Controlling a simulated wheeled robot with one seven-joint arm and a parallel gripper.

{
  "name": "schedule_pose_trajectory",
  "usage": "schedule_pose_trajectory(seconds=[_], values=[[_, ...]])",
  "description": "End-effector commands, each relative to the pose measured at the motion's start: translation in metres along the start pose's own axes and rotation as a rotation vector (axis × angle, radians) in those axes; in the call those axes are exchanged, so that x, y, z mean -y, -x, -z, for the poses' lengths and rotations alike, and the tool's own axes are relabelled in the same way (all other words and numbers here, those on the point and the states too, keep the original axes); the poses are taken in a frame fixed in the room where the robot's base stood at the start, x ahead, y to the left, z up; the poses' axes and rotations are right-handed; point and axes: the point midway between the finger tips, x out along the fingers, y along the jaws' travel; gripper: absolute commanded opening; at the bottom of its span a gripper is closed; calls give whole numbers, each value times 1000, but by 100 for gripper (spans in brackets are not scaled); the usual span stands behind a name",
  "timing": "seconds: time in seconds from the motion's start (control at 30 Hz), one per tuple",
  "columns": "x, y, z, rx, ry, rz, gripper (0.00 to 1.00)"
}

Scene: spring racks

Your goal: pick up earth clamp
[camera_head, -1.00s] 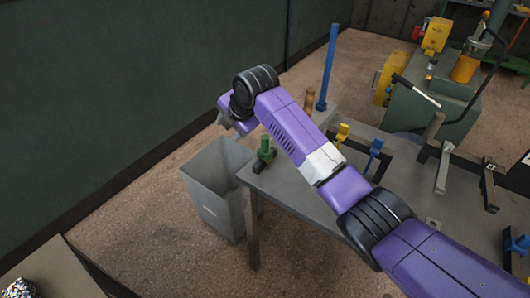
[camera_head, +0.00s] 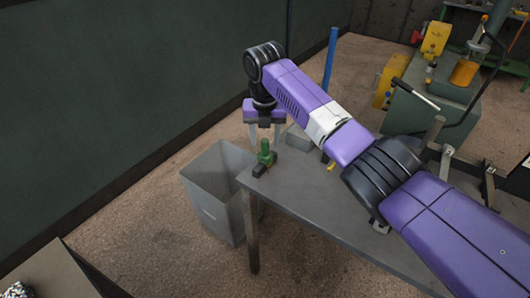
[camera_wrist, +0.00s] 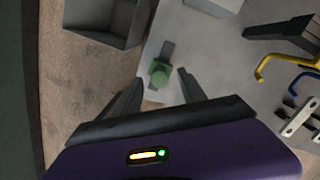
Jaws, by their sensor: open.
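The earth clamp looks to be the small green thing (camera_head: 264,157) with dark metal ends at the near-left corner of the grey table. It also shows in the wrist view (camera_wrist: 160,72), beyond my fingertips and roughly between them. My gripper (camera_head: 264,139) is open and points down above and just behind the green clamp in the head view. In the wrist view both fingers of my gripper (camera_wrist: 161,80) are apart with nothing between them. I cannot tell the exact height of the gap to the clamp.
A grey open bin (camera_head: 213,181) stands on the floor left of the table (camera_head: 300,195). A light grey block (camera_head: 298,137) lies behind the clamp. A blue post (camera_head: 330,62) rises behind the table. Yellow (camera_wrist: 270,62) and blue hooked parts are at the right in the wrist view.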

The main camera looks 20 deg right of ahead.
Motion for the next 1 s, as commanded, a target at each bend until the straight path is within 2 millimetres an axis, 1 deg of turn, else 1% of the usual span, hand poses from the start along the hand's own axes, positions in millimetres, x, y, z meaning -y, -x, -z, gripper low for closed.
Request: schedule_pose_trajectory(seconds=[0.1,0.2,0.3,0.47,0.5,0.57,0.6,0.73,0.77,1.0], values=[[0,-18,-1,-2,0,1,49],[0,-27,-1,0,1,0,49],[0,-31,-1,0,1,0,49],[0,-31,-1,1,0,-1,49],[0,-31,-1,1,0,-1,47],[0,-31,-1,1,0,-1,35],[0,-31,-1,1,0,-1,27],[0,-31,-1,1,0,-1,2],[0,-31,-1,1,0,-1,0],[0,-30,-1,2,0,-1,0]])
